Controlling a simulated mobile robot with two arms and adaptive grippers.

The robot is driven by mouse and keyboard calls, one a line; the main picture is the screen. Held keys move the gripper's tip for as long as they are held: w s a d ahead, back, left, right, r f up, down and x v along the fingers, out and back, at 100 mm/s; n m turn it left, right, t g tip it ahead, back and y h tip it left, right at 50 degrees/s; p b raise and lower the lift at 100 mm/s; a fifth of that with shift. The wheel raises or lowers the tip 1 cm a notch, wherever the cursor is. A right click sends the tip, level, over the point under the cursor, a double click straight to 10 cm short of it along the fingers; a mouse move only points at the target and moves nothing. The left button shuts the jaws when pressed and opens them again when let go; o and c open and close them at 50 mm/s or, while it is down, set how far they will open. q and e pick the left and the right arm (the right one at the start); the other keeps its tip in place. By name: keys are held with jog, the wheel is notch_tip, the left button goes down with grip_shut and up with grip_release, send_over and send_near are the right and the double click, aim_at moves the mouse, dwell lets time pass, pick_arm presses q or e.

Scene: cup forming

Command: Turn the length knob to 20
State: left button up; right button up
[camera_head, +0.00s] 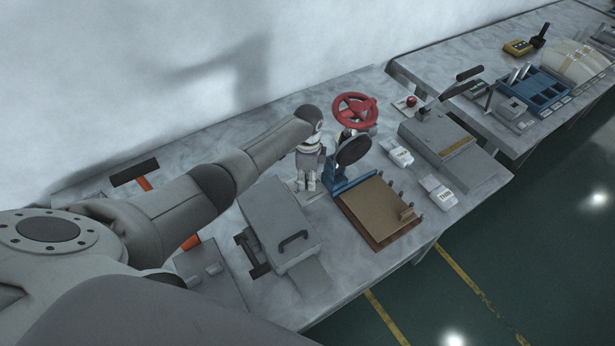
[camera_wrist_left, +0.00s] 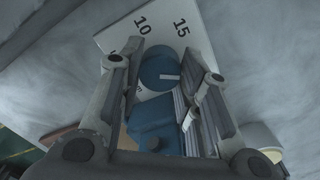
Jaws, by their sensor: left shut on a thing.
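The length knob (camera_wrist_left: 160,72) is a round blue knob with a white pointer line, seen in the left wrist view. It sits on a white dial plate (camera_wrist_left: 115,38) marked 10 and 15 along its upper part. The pointer line points to the right in that view, past the 15. The mark beside its tip is hidden by the right-hand finger. My left gripper (camera_wrist_left: 165,82) is shut on the knob, one finger on each side. In the head view my left gripper (camera_head: 308,180) points down at the table beside the blue-framed device. The knob is hidden there.
A red handwheel (camera_head: 355,111) and a black disc (camera_head: 353,149) stand close to the gripper's right. A brown board (camera_head: 378,208) lies in front. A grey box with a handle (camera_head: 280,225) is nearby at the left. A hammer (camera_head: 136,173) lies farther left.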

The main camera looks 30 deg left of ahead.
pick_arm(q)
jog(key=o, duration=0.8)
jog(key=shift+c, duration=0.2)
notch_tip(320, 180, up, 12)
jog(key=shift+w, duration=0.15)
jog(key=shift+f, duration=0.15)
